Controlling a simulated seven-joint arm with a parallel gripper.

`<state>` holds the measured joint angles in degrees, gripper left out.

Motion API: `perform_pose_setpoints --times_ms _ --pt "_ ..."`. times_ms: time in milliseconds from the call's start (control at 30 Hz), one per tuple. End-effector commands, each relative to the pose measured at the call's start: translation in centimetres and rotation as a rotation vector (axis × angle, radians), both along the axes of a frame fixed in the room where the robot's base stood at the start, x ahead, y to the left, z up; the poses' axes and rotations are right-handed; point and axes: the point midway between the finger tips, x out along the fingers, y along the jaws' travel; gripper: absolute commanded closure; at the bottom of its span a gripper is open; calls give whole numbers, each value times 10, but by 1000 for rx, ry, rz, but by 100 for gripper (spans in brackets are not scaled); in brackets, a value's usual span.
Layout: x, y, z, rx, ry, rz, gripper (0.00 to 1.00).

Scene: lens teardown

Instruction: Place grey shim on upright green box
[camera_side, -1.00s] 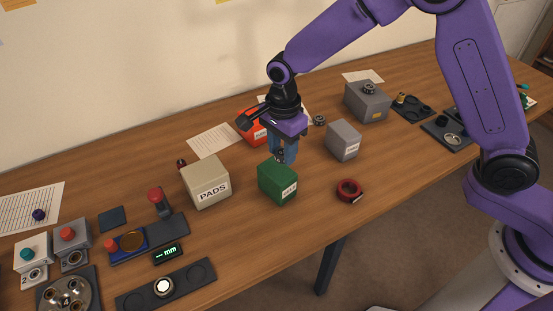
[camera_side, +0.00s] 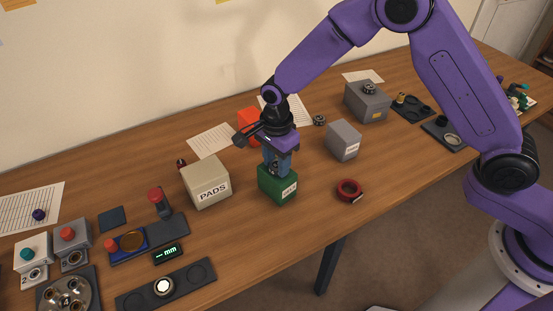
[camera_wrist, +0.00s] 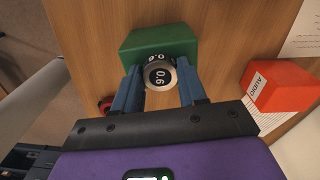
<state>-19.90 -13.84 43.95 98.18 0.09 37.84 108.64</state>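The grey shim (camera_wrist: 159,74) is a small ring marked 0.6, held between the two blue fingertips of my gripper (camera_wrist: 160,72) in the wrist view. The green box (camera_side: 277,184) stands on the table in the side view, with a white label on its front. It also shows in the wrist view (camera_wrist: 158,43), just beyond the shim. In the side view my gripper (camera_side: 275,166) is right over the box's top, its fingertips hiding part of it. I cannot tell whether the shim touches the box.
A beige PADS box (camera_side: 206,183) stands close on the left. A grey box (camera_side: 343,141) and a red ring (camera_side: 349,189) are on the right. An orange-red box (camera_side: 248,120) stands behind my gripper. The table in front of the green box is clear.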

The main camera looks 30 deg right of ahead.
Motion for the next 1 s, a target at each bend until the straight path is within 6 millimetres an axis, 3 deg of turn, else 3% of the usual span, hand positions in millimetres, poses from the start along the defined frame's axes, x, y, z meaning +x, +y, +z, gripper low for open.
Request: perform_pose_setpoints --times_ms 33,67,467,1000 --pt "0 0 0 0 0 0 43" --pt "0 0 0 0 0 0 34" --pt "0 0 6 0 -1 0 34" --pt "1 0 101 2 -3 0 34"
